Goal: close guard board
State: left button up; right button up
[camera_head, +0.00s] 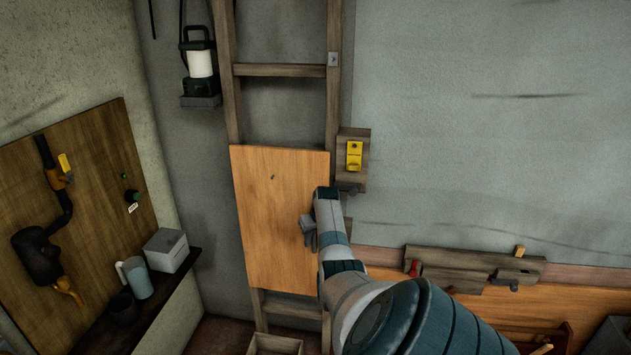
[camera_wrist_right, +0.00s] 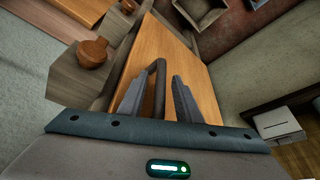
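The guard board, an orange-brown wooden panel (camera_head: 275,215), covers the middle of the ladder (camera_head: 228,85) in the head view. It looks about flat against the rungs, but I cannot tell if a gap is left behind it. In the right wrist view the board (camera_wrist_right: 190,60) lies in front of the fingers, with a dark bar handle (camera_wrist_right: 159,85) on it. My right gripper (camera_head: 308,232) is at the board's right edge. In the wrist view its fingers (camera_wrist_right: 158,95) stand apart on either side of the handle, with visible gaps. My left gripper is not in view.
A wooden block with a yellow plate (camera_head: 354,155) is on the wall right of the board. A lantern (camera_head: 200,66) hangs upper left. A shelf with a jug (camera_head: 136,277) and a white box (camera_head: 166,250) is at the left. A wooden rail (camera_head: 455,265) is at the right.

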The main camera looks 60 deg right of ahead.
jog(key=shift+r, duration=0.1)
